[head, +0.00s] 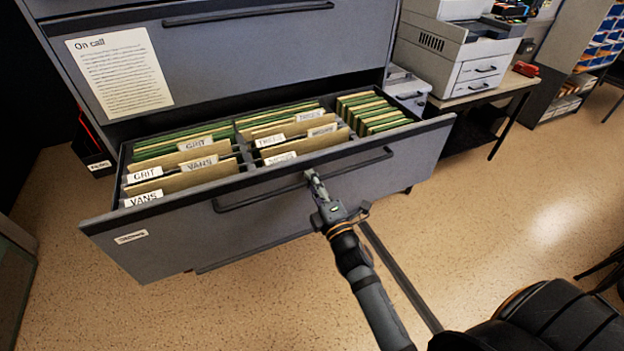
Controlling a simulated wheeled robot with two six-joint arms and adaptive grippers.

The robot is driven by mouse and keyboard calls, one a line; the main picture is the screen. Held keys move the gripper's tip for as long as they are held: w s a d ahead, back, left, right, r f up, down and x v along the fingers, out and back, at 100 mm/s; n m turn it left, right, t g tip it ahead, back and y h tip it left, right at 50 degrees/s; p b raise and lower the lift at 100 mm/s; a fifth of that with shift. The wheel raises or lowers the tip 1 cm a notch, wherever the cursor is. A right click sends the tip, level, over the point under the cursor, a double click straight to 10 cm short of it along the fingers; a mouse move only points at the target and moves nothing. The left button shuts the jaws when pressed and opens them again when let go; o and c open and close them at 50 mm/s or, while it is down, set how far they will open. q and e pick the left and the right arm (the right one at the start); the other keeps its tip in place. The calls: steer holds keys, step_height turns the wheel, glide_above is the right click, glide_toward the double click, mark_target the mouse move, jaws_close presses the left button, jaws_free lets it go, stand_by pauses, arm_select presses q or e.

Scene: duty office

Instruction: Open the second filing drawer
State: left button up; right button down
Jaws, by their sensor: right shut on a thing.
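A grey filing drawer (180,236) stands pulled well out of the grey filing cabinet (240,62). Labelled tan and green folders (255,147) fill it in several rows. A dark bar handle (262,197) runs across its front. My right gripper (314,182) is at the handle, right of its middle, and is shut on it. The fingertips partly hide the bar there. A closed drawer with its own bar handle (248,13) is above the open one. My left gripper is not in view.
An "On call" sheet (119,72) is on the cabinet's upper front. A printer (452,46) stands on a table (480,94) to the right. The speckled floor (190,310) in front of the drawer is clear.

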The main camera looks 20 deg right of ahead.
steer(key=c, duration=1.4)
jaws_free()
steer(key=shift+f, duration=0.2)
steer(key=shift+r, duration=0.1)
steer(key=s, duration=0.4)
steer(key=s+f, duration=0.1)
steer(key=s, duration=0.3)
steer(key=s+f, duration=0.1)
steer(key=s, duration=0.2)
steer(key=shift+s+d+f, duration=0.2)
steer(key=shift+s, duration=0.2)
